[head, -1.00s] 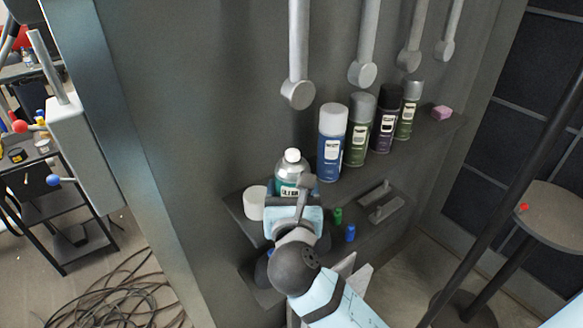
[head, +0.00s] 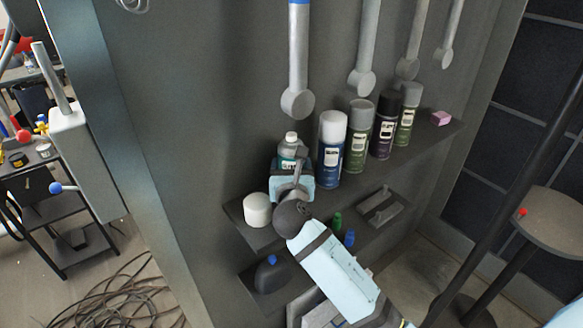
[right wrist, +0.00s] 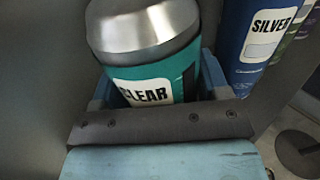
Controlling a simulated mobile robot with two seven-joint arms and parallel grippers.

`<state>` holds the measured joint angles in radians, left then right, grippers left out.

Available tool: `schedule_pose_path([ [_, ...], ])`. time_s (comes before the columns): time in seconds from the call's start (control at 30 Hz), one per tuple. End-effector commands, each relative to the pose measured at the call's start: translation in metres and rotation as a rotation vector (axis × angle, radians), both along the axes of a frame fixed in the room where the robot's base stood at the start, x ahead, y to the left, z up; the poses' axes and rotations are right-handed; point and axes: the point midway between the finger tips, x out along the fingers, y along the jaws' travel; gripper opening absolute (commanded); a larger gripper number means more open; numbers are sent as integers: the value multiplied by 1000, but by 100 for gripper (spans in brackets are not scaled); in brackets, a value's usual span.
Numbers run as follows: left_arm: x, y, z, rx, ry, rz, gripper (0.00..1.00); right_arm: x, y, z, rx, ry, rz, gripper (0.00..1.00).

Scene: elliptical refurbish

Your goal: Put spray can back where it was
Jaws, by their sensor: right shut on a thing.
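The spray can (head: 289,151) is teal with a pale cap and is held upright by my right gripper (head: 291,173). In the right wrist view its label reads CLEAR (right wrist: 147,92), and the can looks slightly tilted there between the blue fingers. It is at the left end of the row of cans, just left of the blue SILVER can (head: 331,150). My gripper and arm hide its base, so I cannot tell whether it touches the upper shelf (head: 425,140). My left gripper is not in view.
Right of the blue can stand several green and dark cans (head: 384,127) and a pink block (head: 440,118). Grey hanging rods (head: 298,60) come down above the row.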

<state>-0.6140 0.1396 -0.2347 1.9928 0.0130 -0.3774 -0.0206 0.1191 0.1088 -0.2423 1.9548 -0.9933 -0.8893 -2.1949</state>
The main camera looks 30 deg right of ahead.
Motion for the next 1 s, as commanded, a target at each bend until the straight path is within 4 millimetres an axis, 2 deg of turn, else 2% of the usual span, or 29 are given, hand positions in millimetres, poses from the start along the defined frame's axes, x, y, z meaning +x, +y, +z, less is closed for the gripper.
schedule_pose_path([
  [0.37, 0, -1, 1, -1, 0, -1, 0, 0, 0, -4, -2, -2, 0, 41],
  [0.4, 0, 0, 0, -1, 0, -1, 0, 0, 0, -4, -2, -1, -1, 78],
  [0.47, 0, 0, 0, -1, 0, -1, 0, 0, 0, -4, -2, -1, 0, 92],
  [0.5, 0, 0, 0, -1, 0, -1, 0, 0, 0, -4, -2, -1, -1, 94],
  [0.83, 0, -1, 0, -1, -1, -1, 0, -2, 1, -1, 0, -1, 0, 94],
  [1.0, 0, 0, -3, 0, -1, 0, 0, -26, 13, -3, 1, 0, 2, 94],
])
